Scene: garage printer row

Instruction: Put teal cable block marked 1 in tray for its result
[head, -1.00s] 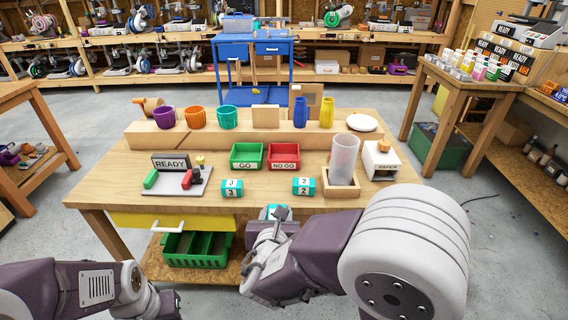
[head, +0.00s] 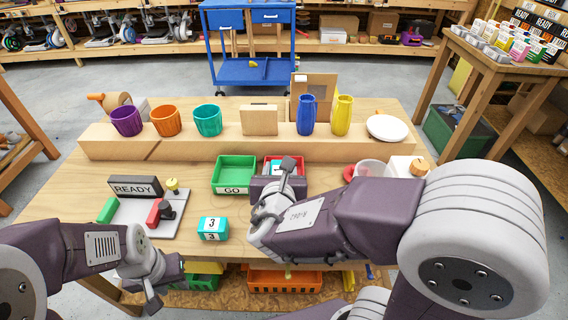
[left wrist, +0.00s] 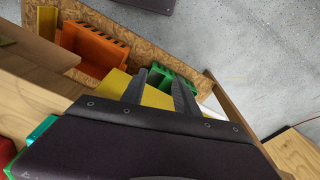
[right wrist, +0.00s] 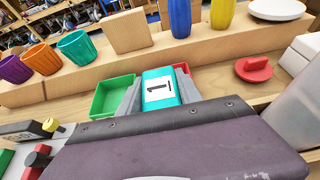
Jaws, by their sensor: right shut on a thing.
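My right gripper (head: 277,178) is shut on the teal block marked 1 (right wrist: 160,92), with its number facing the right wrist camera. It holds the block at the red tray (head: 270,161), whose front is hidden by the gripper. I cannot tell whether the block touches the tray. The green tray (head: 235,172), labelled GO, stands just left of it and is empty. A teal block marked 3 (head: 212,235) lies on the table. My left gripper (left wrist: 160,85) is open and empty, low in front of the table.
The READY tester (head: 135,187) stands at the left. Behind the trays, a wooden ledge (head: 235,148) carries cups, vases and a plate. A clear cylinder (head: 370,168) and a red-handled piece (right wrist: 255,70) are at the right. An orange bin (head: 285,281) sits below.

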